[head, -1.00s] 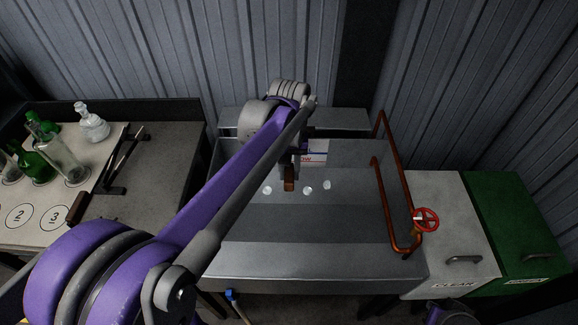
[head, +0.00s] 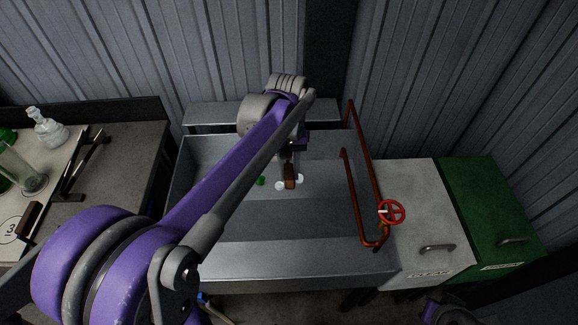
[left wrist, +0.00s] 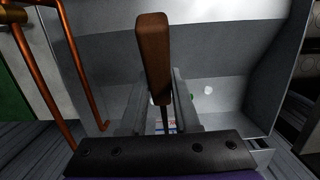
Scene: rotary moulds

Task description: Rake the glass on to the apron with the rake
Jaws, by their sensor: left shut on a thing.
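My left gripper (head: 289,165) is over the back of the grey metal trough (head: 335,258). It is shut on the brown wooden handle of the rake (head: 290,178), which also stands up large in the left wrist view (left wrist: 153,55). The rake's head is hidden. Two pale glass pieces, one at the left (head: 280,186) and one at the right (head: 300,178), lie beside the handle. A green glass piece (head: 260,181) lies further left. A pale piece also shows in the left wrist view (left wrist: 208,90). I cannot tell which trough surface is the apron.
A copper pipe (head: 359,190) with a red handwheel (head: 392,212) runs along the trough's right side. White (head: 408,190) and green (head: 485,205) bins stand right of it. A table with a clear bottle (head: 47,130) is at the left. The trough's front part is clear.

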